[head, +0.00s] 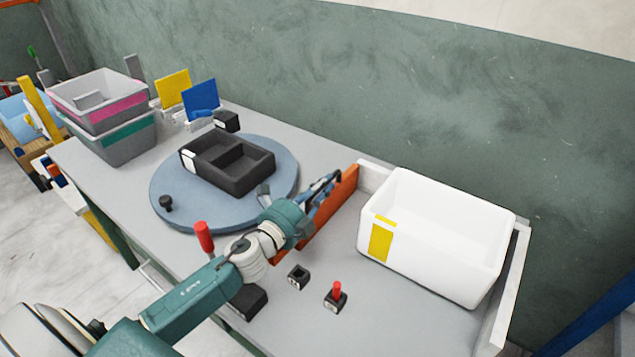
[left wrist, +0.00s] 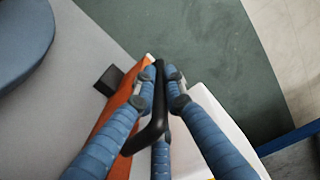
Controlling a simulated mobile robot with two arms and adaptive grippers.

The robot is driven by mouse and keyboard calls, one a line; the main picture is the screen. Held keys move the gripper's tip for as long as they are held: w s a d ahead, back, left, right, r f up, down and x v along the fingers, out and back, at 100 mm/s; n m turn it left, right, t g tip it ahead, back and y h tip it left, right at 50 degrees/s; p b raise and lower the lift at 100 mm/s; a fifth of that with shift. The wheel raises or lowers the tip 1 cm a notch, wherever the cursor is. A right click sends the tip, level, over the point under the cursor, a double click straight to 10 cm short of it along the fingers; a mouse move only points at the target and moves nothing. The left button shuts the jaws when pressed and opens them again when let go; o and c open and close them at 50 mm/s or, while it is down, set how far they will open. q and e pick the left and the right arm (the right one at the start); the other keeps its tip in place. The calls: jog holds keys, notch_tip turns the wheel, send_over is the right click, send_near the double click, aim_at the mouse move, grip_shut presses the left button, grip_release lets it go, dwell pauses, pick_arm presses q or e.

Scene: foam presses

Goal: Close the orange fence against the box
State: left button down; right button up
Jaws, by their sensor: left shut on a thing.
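The orange fence (head: 343,203) stands on the table to the left of the white box (head: 438,248), with a strip of bare table between them in the head view. The box is open-topped with a yellow label. My left gripper (head: 328,184) is at the fence's upper edge. In the left wrist view its blue-wrapped fingers (left wrist: 160,78) are shut on a black handle (left wrist: 153,132) beside the orange fence (left wrist: 120,110). The white box (left wrist: 222,122) shows partly behind the fingers. My left arm hides the near part of the fence. My right gripper is not in view.
A blue-grey turntable (head: 170,205) with a black divided tray (head: 243,183) is left of the fence. A red-knobbed switch (head: 335,298) and a small black block (head: 299,277) sit in front. White guide walls (head: 514,280) bound the box's right and back.

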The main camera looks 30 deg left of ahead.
pick_arm(q)
jog(key=d, duration=0.6)
jog(key=shift+s+d+p, duration=0.15)
jog(key=shift+s+p, duration=0.15)
jog(key=shift+s, duration=0.15)
jog(key=c, duration=1.8)
grip_release()
jog(key=s+a, duration=0.1)
jog(key=s, duration=1.1)
jog(key=shift+a, duration=0.4)
